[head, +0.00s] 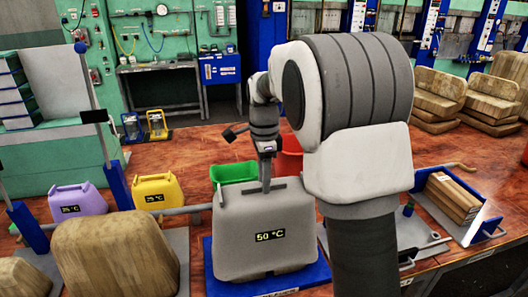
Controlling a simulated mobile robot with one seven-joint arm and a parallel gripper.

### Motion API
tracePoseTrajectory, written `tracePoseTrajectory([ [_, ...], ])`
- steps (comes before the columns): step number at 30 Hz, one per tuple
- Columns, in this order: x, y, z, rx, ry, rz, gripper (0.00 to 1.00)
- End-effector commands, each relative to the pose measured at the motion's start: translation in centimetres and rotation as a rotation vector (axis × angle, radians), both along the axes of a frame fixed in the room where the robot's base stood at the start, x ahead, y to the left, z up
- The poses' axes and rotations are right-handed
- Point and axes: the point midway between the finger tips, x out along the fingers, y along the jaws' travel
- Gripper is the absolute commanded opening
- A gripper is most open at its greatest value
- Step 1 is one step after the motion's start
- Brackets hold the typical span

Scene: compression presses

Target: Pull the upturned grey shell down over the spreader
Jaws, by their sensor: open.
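A grey shell (262,262) with a "50 °C" display stands on a blue base plate (290,284) in the centre of the head view. My gripper (266,186) points down at the shell's top edge, beside its raised grey bar. It is open, seen nearly edge-on; I cannot tell whether the fingers straddle or touch the bar. I cannot make out a spreader; any part inside or behind the shell is hidden.
Purple (78,203) and yellow (158,192) containers stand left of the shell. A green bin (233,172) and a red bin (291,164) are behind it. A tray (475,238) with brown blocks lies right. Upright levers stand left. My arm covers the centre right.

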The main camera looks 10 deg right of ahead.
Motion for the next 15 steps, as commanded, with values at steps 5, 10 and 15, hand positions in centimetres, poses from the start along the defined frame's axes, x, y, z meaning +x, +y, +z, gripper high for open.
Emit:
tracePoseTrajectory([
  [5,0.1,0.0,3.6,0.000,-0.007,0.000,0.45],
  [10,0.1,0.0,8.0,0.000,-0.008,0.001,0.45],
  [15,0.1,0.0,12.0,0.000,-0.007,0.001,0.45],
])
